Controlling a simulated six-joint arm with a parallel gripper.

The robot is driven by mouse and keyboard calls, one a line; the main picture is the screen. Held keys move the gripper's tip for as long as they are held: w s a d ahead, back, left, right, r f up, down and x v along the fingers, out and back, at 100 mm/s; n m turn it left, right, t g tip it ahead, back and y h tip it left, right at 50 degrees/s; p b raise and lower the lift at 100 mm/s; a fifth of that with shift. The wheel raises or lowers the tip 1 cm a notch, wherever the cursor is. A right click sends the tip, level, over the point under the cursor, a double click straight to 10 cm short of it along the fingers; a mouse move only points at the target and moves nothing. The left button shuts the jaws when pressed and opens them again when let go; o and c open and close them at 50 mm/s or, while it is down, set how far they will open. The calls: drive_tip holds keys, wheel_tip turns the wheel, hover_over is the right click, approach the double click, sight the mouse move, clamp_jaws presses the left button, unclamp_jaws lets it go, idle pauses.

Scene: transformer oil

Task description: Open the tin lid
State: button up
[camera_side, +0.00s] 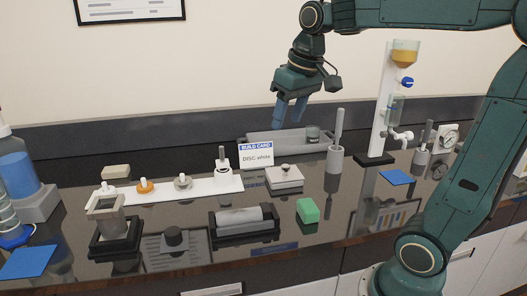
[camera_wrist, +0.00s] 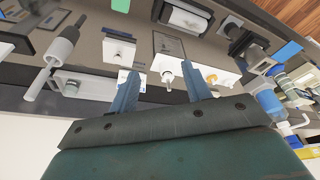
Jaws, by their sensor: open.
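The tin (camera_side: 284,180) is a small pale square box on the dark glossy bench. Its lid (camera_side: 285,170) has a small round knob and sits on top, apparently closed. The tin also shows in the wrist view (camera_wrist: 119,47), left of centre and beyond my fingers. My gripper (camera_side: 287,122) is high above the back of the bench, above the tin and apart from it. Its two blue fingers are spread with nothing between them in the wrist view (camera_wrist: 161,76).
A build card (camera_side: 256,156) reading "DISC white" stands left of the tin. A grey holder with a rod (camera_side: 335,157) stands to its right, a green block (camera_side: 308,210) in front. A grey tray (camera_side: 290,142) lies behind. A white strip (camera_side: 165,190) carries several knobbed pieces.

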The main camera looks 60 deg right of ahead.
drive_tip(key=s+a+f+n+t, duration=0.1)
drive_tip(key=s+a+f, duration=0.2)
drive_tip(key=s, duration=0.3)
drive_tip(key=s+a+f+n+t, duration=0.1)
drive_tip(key=s+a+f, duration=0.3)
drive_tip(key=s, duration=0.3)
drive_tip(key=shift+a+n+y, duration=0.3)
drive_tip(key=shift+y, duration=0.1)
drive_tip(key=w+d+r+m+g, duration=0.35)
drive_tip(key=w+d, duration=0.55)
drive_tip(key=w, duration=0.4)
drive_tip(key=w+d+f+m+g, duration=0.1)
drive_tip(key=w+d+f, duration=0.2)
drive_tip(key=d, duration=0.5)
drive_tip(key=w+d+f+m, duration=0.2)
drive_tip(key=w+d, duration=0.4)
drive_tip(key=d, duration=0.3)
drive_tip(key=shift+w+d+f+g, duration=0.3)
drive_tip(key=shift+f+g, duration=0.05)
drive_tip(key=shift+f, duration=0.1)
